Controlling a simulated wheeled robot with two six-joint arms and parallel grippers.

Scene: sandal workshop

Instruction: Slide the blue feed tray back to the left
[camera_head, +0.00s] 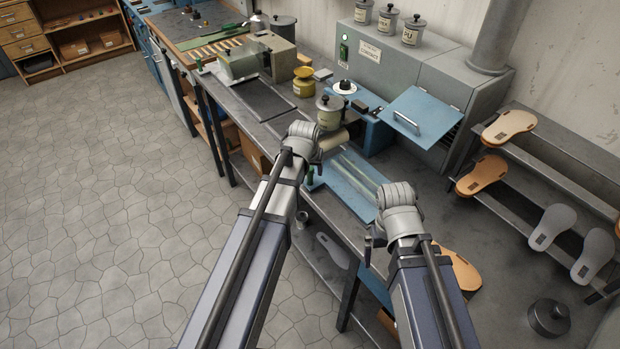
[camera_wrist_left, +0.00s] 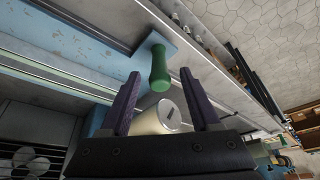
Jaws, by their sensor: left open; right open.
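The blue feed tray (camera_head: 348,176) lies on the bench in front of the blue machine, with light rails along it. A green handle (camera_head: 310,176) stands at its left end, and it also shows in the left wrist view (camera_wrist_left: 160,68) on a blue tab. My left gripper (camera_wrist_left: 160,74) is open, its dark fingers on either side of the handle in that view; I cannot tell whether they touch it.
A cream roller (camera_head: 334,141) sits just beyond my left wrist, and it also shows between the fingers (camera_wrist_left: 160,116). A lidded pot (camera_head: 330,113) and the blue machine (camera_head: 372,135) stand behind. The grey bench (camera_head: 262,100) has a dark flat area further left.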

